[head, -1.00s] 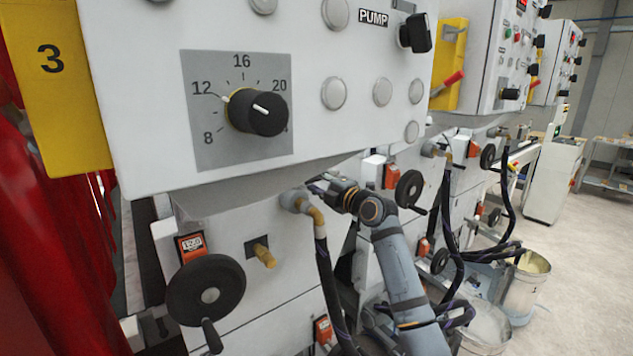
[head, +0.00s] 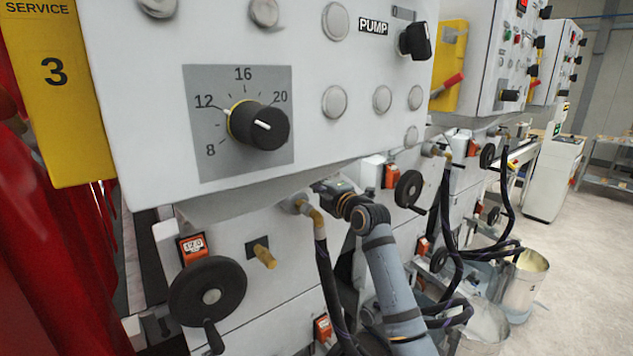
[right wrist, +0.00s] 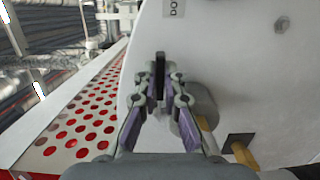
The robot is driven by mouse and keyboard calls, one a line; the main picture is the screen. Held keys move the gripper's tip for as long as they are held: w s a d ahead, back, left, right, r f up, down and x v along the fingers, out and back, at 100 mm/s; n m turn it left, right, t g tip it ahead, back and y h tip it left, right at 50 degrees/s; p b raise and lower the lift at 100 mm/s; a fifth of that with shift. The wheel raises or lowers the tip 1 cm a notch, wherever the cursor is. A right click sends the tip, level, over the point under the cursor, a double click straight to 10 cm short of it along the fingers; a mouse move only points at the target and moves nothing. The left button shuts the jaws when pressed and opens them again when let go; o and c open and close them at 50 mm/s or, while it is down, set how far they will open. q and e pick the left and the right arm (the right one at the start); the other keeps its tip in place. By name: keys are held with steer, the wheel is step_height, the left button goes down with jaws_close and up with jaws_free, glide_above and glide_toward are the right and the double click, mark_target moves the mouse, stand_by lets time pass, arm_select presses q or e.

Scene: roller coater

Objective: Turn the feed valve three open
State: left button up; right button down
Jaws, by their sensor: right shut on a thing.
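The feed valve (head: 292,204) is a grey pipe body with a brass elbow and a black hose, low on the machine front beneath the panel by the yellow "3" sign. My right gripper (head: 322,187) is at its right side, just under the panel's lower edge. In the right wrist view, my gripper (right wrist: 159,85) is shut on a thin dark valve lever (right wrist: 159,68), which stands upright between the fingertips. The grey valve body (right wrist: 202,100) shows partly behind the right finger. My left gripper is not in view.
The panel with a black dial (head: 258,126) overhangs the valve. A black handwheel (head: 207,291) and a brass stub (head: 264,256) are at lower left. Another handwheel (head: 408,189) is right of my arm. A perforated red-holed guard (right wrist: 85,115) lies left in the wrist view.

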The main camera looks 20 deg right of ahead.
steer(key=shift+f, duration=0.1)
steer(key=c, duration=1.4)
jaws_free()
steer(key=shift+c, duration=0.2)
steer(key=shift+s, duration=0.1)
steer(key=v, duration=1.2)
